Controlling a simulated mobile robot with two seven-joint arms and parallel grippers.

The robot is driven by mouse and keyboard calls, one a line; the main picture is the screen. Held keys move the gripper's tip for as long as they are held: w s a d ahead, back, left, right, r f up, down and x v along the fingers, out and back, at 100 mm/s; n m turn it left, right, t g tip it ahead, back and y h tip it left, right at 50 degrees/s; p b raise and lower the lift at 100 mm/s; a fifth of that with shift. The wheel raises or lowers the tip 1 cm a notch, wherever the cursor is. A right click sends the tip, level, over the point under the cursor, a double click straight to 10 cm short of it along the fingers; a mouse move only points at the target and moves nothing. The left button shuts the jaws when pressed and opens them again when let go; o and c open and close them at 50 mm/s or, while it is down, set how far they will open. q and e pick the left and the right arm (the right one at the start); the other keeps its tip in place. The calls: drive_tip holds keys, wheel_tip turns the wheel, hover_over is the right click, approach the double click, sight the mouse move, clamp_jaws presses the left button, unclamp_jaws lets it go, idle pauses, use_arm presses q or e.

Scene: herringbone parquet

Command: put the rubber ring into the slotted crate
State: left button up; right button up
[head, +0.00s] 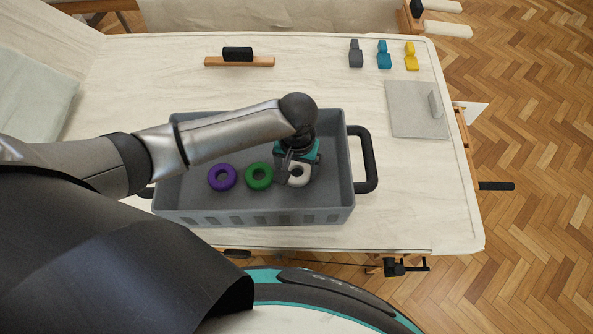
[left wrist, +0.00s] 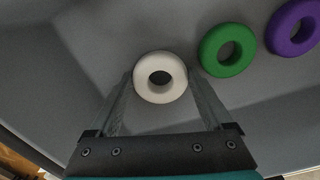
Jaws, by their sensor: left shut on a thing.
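The slotted crate (head: 250,217) is a grey open box with slots along its near wall and dark handles at its ends; it stands on the cloth-covered table. My left gripper (head: 289,172) reaches down into its right part. It is shut on a white rubber ring (head: 303,176), which is inside the crate walls. In the left wrist view the white ring (left wrist: 160,97) sits between the two fingertips, hole facing the camera. I cannot tell whether it touches the crate floor. A green ring (head: 259,187) and a purple ring (head: 222,188) lie on the crate floor to its left.
A grey plate (head: 410,115) lies right of the crate. Grey (head: 355,55), blue (head: 384,56) and yellow (head: 411,57) small objects stand at the back right. A wooden strip with a black block (head: 238,55) lies at the back. Cloth around the crate is mostly clear.

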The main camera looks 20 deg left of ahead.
use_arm(q)
drive_tip(key=shift+f, duration=0.6)
drive_tip(key=shift+f, duration=0.15)
drive_tip(key=o, duration=1.2)
drive_tip(key=shift+c, duration=0.2)
wheel_tip(320, 180, up, 12)
drive_tip(key=p, duration=0.3)
drive_tip(key=shift+r, duration=0.2)
